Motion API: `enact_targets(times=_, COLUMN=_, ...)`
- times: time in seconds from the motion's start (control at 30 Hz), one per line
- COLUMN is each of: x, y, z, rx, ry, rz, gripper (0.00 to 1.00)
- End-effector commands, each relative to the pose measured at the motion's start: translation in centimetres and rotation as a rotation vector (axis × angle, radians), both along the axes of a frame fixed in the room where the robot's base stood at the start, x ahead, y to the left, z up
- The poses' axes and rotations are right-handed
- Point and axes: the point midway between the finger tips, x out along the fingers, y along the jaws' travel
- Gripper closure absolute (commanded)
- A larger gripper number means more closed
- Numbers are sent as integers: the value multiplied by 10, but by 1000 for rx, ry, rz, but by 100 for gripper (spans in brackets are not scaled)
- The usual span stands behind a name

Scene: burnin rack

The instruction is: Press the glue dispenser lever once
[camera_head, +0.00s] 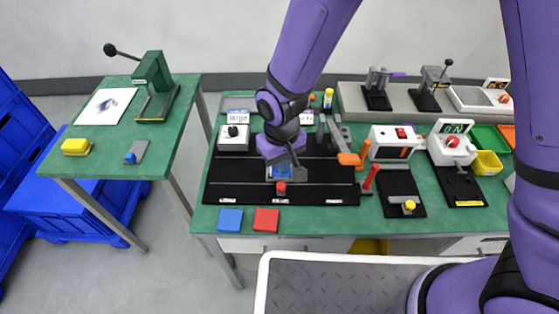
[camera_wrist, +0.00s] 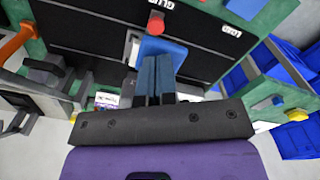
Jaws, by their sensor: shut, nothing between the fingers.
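My gripper (camera_head: 281,163) is shut and empty above the black mat, over a blue block in a grey fixture. In the wrist view its two fingers (camera_wrist: 155,78) are together in front of the blue block (camera_wrist: 163,48), with a red knob (camera_wrist: 156,22) just beyond it. I cannot tell whether they touch the block. No label clearly names the glue dispenser. Levers in view are an orange handle (camera_head: 349,159) and a red-tipped handle (camera_head: 370,178), both right of my gripper, and a black-knobbed lever (camera_head: 111,50) on the green press.
A black mat (camera_head: 235,180) lies on the green table. Blue (camera_head: 230,220) and red (camera_head: 266,219) squares lie at its front edge. A white box with a red switch (camera_head: 391,143) and a red-button station (camera_head: 452,143) stand to the right. A second green table (camera_head: 110,165) stands left across a gap.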

Motion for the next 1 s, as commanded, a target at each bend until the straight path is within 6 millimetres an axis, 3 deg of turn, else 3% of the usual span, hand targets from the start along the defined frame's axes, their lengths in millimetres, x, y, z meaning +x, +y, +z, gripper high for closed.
enact_targets(times=1.0, x=1, y=0, z=-14, rx=1, ry=-1, rz=0, gripper=100)
